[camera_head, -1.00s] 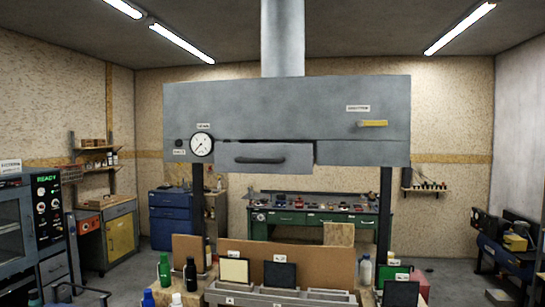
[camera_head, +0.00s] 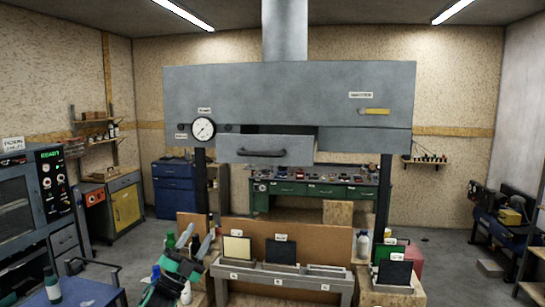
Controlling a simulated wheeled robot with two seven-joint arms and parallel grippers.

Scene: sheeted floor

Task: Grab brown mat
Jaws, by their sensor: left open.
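I cannot pick out a brown mat with certainty. The grey slotted rack (camera_head: 262,279) holds an upright cream panel (camera_head: 237,248) at its left and an upright black panel (camera_head: 281,252) beside it. A wide brown board (camera_head: 330,240) stands behind the rack. My left gripper (camera_head: 199,240) is open, with its grey fingers pointing up, just left of the rack and apart from the cream panel. Its green and black body hides part of the bottles there. My right gripper is not in view.
A grey hood with a half-open drawer (camera_head: 266,150) hangs above the rack. A black panel (camera_head: 394,273) and a green panel (camera_head: 388,251) stand at the right, near a clear bottle (camera_head: 362,245).

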